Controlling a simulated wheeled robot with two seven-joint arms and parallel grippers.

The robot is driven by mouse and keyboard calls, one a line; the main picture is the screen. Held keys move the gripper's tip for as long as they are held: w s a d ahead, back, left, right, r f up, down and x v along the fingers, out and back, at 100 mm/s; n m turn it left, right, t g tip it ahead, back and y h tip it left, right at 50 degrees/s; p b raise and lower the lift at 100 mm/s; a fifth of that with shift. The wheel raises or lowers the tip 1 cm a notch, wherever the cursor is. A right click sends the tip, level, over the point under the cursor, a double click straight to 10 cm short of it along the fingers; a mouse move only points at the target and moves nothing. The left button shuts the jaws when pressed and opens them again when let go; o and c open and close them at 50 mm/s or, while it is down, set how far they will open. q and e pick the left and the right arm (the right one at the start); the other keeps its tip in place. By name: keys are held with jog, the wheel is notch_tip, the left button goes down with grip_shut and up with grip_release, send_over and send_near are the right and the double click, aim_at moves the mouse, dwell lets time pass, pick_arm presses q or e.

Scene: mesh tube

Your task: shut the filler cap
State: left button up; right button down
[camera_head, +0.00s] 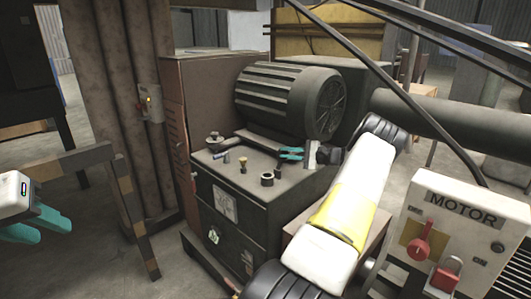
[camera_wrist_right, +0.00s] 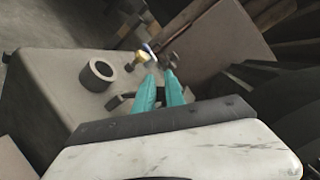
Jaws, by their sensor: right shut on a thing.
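My right gripper (camera_head: 289,153) has its teal fingers low over the top of the dark tank cabinet (camera_head: 230,187). In the right wrist view its fingers (camera_wrist_right: 160,88) are close together. A dark piece (camera_wrist_right: 121,102) shows beside the left finger; the fingers hide most of what they grip, and I cannot tell whether it is the filler cap. A short round ring with an open hole (camera_head: 267,179) stands on the tank top; it also shows in the right wrist view (camera_wrist_right: 98,74), apart from the fingers. My left gripper (camera_head: 40,228) is at the far left, away from the tank, fingers apart.
A brass fitting (camera_head: 243,165) and a dark round knob (camera_head: 214,138) stand on the tank top. A ribbed motor (camera_head: 285,98) stands behind. A MOTOR switch box (camera_head: 455,225) is at the right. A striped barrier (camera_head: 125,190) stands at the left.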

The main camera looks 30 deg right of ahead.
jog(key=w+d+h, duration=0.1)
jog(key=w+d+f+m+h, duration=0.1)
jog(key=shift+w+d+t, duration=0.3)
jog(key=shift+w+d, duration=0.05)
jog(key=shift+d, duration=0.05)
jog(key=c, duration=1.2)
grip_release()
jog(key=shift+f, duration=0.1)
jog(key=shift+o, duration=0.2)
jog(key=shift+d+f, duration=0.1)
jog(key=shift+f, duration=0.05)
jog(key=a+r+y, duration=0.1)
jog(key=s+a+r, duration=0.1)
jog(key=shift+s+a+r+n+y, duration=0.15)
jog(key=shift+s+r+n+y, duration=0.15)
jog(key=shift+n+y, duration=0.1)
jog(key=shift+v, duration=0.85)
send_near(289, 152)
jog(key=shift+w+a+r, duration=0.15)
jog(key=shift+a+r, duration=0.35)
jog(key=shift+r, duration=0.05)
jog(key=shift+w+a+r, duration=0.15)
jog(key=shift+a+r, duration=0.35)
jog(key=shift+a, duration=0.05)
jog(key=shift+r, duration=0.1)
